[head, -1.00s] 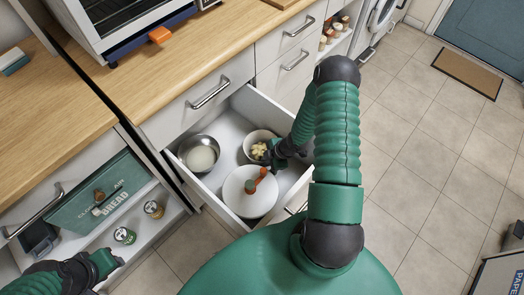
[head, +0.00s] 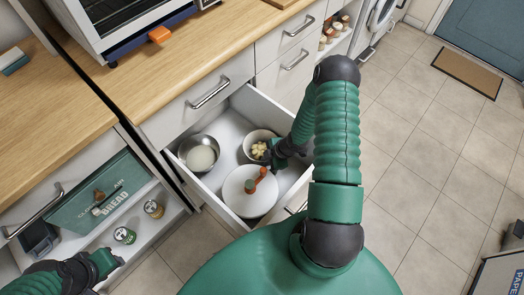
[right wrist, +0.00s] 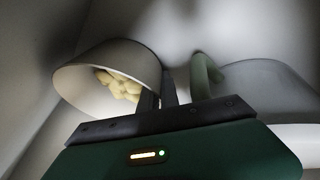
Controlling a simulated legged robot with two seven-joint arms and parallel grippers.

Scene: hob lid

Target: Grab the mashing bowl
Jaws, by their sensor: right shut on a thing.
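The mashing bowl, a small pale bowl (head: 248,152) with yellowish chunks (head: 259,149) in it, stands in the open drawer at its right side. It also shows in the right wrist view (right wrist: 100,58), tilted in the picture. My right gripper (head: 273,155) reaches down into the drawer and is shut on the bowl's right rim; in the wrist view its fingers (right wrist: 159,98) meet at the wall. My left gripper (head: 104,262) is low at the left, away from the bowl; its jaws are too unclear to read.
The drawer (head: 211,201) also holds a metal bowl (head: 186,145) with white contents and a round white lid (head: 243,202) with an orange-brown handle. The lid sits close to the bowl.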

